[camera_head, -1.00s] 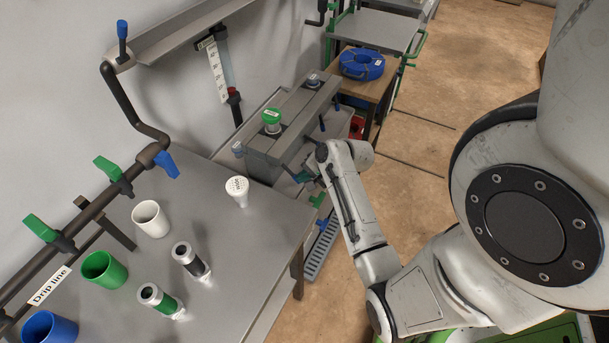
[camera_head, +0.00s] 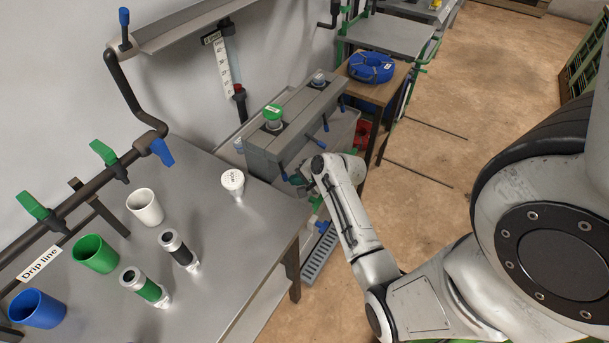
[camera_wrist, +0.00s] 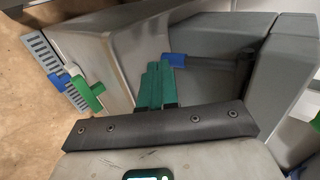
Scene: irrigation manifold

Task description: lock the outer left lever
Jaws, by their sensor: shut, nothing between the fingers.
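A grey box-shaped manifold (camera_head: 293,128) stands past the end of the metal table, with blue-tipped levers (camera_head: 318,143) along its side facing the floor. My gripper (camera_head: 296,180) is low at the near end of this side, partly hidden by my arm. In the wrist view my gripper's green fingers (camera_wrist: 158,82) are together and empty. A blue-tipped lever (camera_wrist: 175,60) with a dark shaft lies just right of the fingertips, against the grey body. I cannot tell whether they touch, or surely which lever in the row this is.
The metal table (camera_head: 225,245) holds a white cup (camera_head: 145,207), a green cup (camera_head: 95,254), a blue cup (camera_head: 38,309) and small fittings. A drip line pipe with green and blue handles runs along the wall. A blue hose coil (camera_head: 371,67) sits behind. Floor at right is clear.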

